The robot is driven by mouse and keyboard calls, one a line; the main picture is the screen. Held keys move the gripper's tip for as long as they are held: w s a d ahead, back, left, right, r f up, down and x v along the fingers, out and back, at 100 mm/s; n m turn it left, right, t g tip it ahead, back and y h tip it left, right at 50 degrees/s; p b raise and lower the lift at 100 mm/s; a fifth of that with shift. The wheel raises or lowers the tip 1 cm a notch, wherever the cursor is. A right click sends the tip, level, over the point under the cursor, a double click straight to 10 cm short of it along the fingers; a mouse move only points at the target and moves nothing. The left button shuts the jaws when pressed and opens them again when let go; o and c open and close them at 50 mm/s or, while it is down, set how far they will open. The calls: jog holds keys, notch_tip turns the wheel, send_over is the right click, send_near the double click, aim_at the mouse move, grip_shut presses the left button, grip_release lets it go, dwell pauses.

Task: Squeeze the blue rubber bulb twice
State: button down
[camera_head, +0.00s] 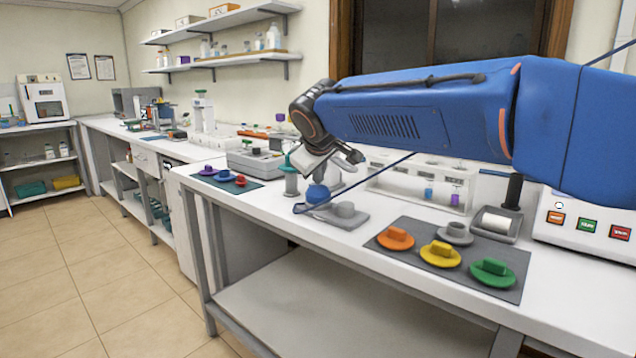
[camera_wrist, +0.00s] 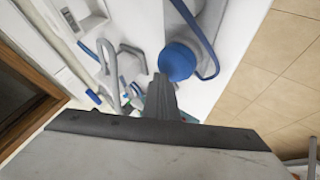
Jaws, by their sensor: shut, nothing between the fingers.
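The blue rubber bulb (camera_head: 318,194) sits on a grey base on the long white bench, near its front edge. A thin blue tube runs beside it. The bulb also shows as a round blue shape in the wrist view (camera_wrist: 178,62). My gripper (camera_head: 328,174) is just above the bulb, at the end of my blue arm, pointing down. Its dark fingers (camera_wrist: 162,88) are together and empty in the wrist view, with their tips close beside the bulb there. I cannot tell whether they touch it.
A dark mat (camera_head: 455,284) with orange, yellow and green knobs lies to the right. A smaller mat (camera_head: 252,184) with knobs lies to the left. A clear rack (camera_head: 405,186) with coloured vials stands behind. A white machine (camera_head: 590,228) with coloured buttons stands at the far right.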

aim_at(318, 188)
dwell(0.4)
jog(key=shift+r, duration=1.25)
notch_tip(318, 188, up, 5)
jog(key=shift+s, duration=0.1)
dwell(0.8)
